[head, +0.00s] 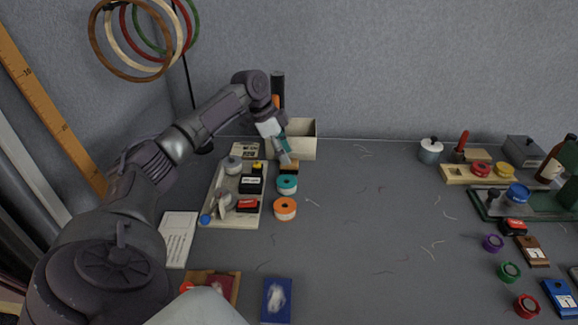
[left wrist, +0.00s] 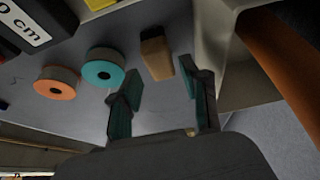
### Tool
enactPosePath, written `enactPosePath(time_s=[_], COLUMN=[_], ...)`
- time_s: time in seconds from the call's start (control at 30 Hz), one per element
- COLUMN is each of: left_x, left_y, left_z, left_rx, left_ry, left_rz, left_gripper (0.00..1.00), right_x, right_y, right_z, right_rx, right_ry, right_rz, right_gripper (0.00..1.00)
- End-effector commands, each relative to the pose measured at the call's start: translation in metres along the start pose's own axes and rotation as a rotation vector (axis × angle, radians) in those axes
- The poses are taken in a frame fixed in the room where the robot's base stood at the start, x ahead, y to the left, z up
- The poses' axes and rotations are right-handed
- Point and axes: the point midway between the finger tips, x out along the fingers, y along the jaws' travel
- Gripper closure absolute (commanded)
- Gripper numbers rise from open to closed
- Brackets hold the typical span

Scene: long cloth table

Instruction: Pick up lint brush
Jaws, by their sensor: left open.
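A small tan wooden block with a darker side (head: 289,168), which looks like the lint brush, lies on the grey cloth just right of the tray. It also shows in the left wrist view (left wrist: 157,55), just beyond the gap between the fingertips. My left gripper (head: 284,157) reaches down over it from behind and partly covers it in the head view. In the left wrist view the two teal-lined fingers (left wrist: 160,82) are apart, with nothing between them. The brush appears untouched. My right gripper is not in view.
Teal (head: 287,183) and orange (head: 285,208) tape rolls lie in front of the brush. A beige tray (head: 232,221) of small items is to the left. An open cream box (head: 303,141) stands close behind. The middle of the table is mostly clear, with scattered threads.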

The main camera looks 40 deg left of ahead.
Motion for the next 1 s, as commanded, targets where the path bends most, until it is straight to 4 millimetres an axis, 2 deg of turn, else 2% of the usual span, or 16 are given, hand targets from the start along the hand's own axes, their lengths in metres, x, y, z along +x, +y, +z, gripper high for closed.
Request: enactPosePath(time_s=[0.1,0.2,0.5,0.77,0.8,1.0], left_x=[0.02,0.031,0.036,0.036,0.036,0.035], left_y=[0.001,0.001,0.001,0.001,0.001,0.0], left_z=[0.0,0.001,0.001,0.001,0.001,0.0], left_rx=[0.0,0.0,0.0,0.0,0.0,0.0], left_ry=[0.0,0.0,0.0,0.0,0.001,0.001], left_rz=[0.003,0.002,0.0,0.0,0.0,-0.001], left_gripper=[0.54,0.54,0.54,0.97,1.0,1.0], right_x=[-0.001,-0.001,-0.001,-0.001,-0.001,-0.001], right_y=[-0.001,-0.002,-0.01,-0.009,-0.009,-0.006], right_z=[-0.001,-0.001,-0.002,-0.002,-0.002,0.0], right_rx=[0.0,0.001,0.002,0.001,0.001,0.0], right_ry=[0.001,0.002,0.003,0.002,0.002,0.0], right_rz=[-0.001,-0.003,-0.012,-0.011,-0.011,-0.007], right_gripper=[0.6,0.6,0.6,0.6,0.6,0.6])
